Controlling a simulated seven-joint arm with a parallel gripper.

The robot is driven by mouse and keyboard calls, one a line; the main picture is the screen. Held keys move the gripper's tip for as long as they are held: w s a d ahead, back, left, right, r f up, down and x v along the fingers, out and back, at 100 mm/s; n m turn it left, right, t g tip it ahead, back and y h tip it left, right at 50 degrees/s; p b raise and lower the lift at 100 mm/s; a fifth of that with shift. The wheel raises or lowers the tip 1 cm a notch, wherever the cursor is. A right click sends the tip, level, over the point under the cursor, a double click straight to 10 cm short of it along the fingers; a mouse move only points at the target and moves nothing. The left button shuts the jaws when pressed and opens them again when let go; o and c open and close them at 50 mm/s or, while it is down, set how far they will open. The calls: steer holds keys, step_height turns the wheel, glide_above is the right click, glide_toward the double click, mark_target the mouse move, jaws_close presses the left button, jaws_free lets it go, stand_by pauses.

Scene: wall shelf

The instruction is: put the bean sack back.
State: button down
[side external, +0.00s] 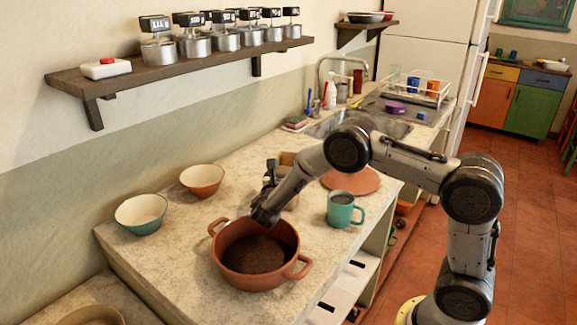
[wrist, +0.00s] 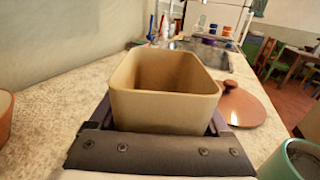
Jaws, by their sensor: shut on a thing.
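My gripper (side external: 275,172) is low over the counter, just behind the terracotta pot (side external: 228,263). It is shut on a tan, open-topped, box-like container with rounded corners (wrist: 160,108), the only thing here that could be the bean sack. In the wrist view the container is upright between the fingers and looks empty inside, though its bottom is hidden. In the side view only a small part of it (side external: 288,158) shows behind my gripper. I cannot tell whether it touches the counter. The pot holds a dark brown, grainy mass.
A terracotta lid (side external: 352,181) and teal mug (side external: 341,212) are to the right of my gripper. Teal (side external: 141,214) and orange (side external: 202,180) bowls stand left.

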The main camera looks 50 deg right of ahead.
steer(key=shift+f, duration=0.15)
jaws_free()
